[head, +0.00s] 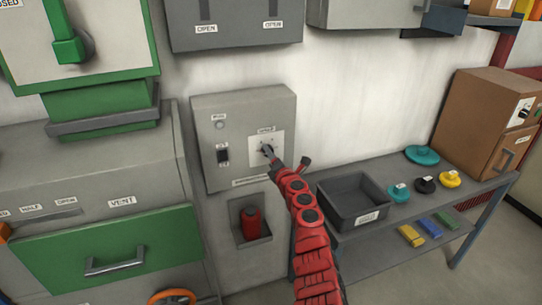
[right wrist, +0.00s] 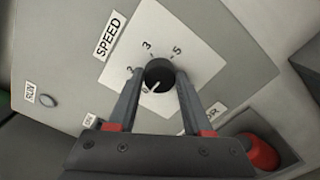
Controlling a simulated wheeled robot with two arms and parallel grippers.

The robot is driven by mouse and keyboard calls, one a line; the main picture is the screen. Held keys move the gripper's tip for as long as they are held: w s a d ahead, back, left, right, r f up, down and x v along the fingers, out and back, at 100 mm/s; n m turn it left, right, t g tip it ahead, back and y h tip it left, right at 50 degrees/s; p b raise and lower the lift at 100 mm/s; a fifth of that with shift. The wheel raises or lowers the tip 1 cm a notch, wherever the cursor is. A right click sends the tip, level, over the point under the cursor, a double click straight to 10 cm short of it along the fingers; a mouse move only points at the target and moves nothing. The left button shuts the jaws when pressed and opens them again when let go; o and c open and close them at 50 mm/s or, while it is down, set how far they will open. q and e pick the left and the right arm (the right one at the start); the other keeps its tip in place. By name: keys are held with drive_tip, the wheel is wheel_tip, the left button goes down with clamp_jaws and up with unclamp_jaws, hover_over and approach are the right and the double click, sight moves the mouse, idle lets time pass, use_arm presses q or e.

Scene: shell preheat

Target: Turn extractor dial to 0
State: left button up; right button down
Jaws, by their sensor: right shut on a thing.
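The extractor dial (right wrist: 159,74) is a black round knob on a white square plate (right wrist: 196,72) labelled SPEED, with numbers around it; 3 and 5 are readable. A white pointer line on the knob points to its lower left in the right wrist view. My right gripper (right wrist: 158,84) is shut on the knob, one finger on each side. In the head view my right gripper (head: 270,155) reaches the plate on the grey control box (head: 230,110) and partly covers the dial. The left gripper is not in view.
A black rocker switch (head: 223,156) sits left of the dial. A red object (head: 250,222) stands in a recess below the box. A grey table (head: 390,220) to the right bears a dark bin (head: 345,212) and coloured discs. A green drawer (head: 100,255) is at left.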

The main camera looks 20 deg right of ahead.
drive_tip(key=shift+c, duration=1.6)
unclamp_jaws()
drive_tip(key=shift+s+f, duration=0.1)
drive_tip(key=s+p, duration=0.7)
drive_tip(key=s, duration=1)
drive_tip(key=shift+d, duration=0.25)
drive_tip(key=shift+s, duration=0.1)
